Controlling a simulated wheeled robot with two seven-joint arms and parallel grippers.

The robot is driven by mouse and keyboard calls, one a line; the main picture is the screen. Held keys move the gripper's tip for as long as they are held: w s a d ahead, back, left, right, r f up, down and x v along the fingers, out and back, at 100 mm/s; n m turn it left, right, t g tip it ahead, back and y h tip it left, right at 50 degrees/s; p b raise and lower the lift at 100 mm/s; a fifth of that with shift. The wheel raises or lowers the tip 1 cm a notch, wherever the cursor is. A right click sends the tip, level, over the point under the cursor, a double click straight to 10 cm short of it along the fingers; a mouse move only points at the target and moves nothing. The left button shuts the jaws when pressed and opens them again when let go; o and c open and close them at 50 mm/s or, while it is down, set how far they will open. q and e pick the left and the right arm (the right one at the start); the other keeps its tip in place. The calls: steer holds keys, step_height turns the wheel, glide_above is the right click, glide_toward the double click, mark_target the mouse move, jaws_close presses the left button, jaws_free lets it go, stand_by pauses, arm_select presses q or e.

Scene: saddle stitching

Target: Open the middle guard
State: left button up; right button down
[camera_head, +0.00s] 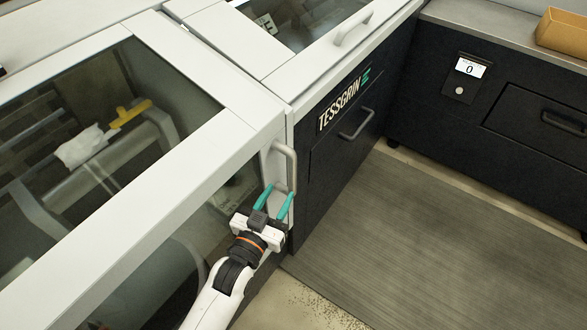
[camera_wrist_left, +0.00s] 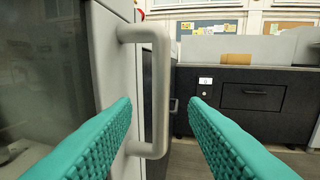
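A white-framed guard (camera_head: 150,205) with dark glass panes fills the left of the head view. It looks shut. Its grey handle (camera_head: 289,165) is at the right end, and the handle also shows upright in the left wrist view (camera_wrist_left: 161,95). My left gripper (camera_head: 274,190) has teal fingers spread apart at the lower part of this handle. In the left wrist view, the handle's upright bar lies between the two fingertips (camera_wrist_left: 161,100), with no clear contact. The gripper is empty. My right gripper is not in view.
Another guard with its own handle (camera_head: 353,25) is beyond. A dark drawer front with a handle (camera_head: 357,124) lies below it. A dark cabinet (camera_head: 485,125) with a small display stands at right, with a cardboard box (camera_head: 563,32) on top. The grey floor mat (camera_head: 420,250) is clear.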

mark_target(290, 176)
arm_select(q)
steer(key=x, duration=0.8)
steer(key=shift+w+f, duration=0.1)
steer(key=shift+f, duration=0.05)
steer(key=shift+c, duration=0.2)
jaws_close()
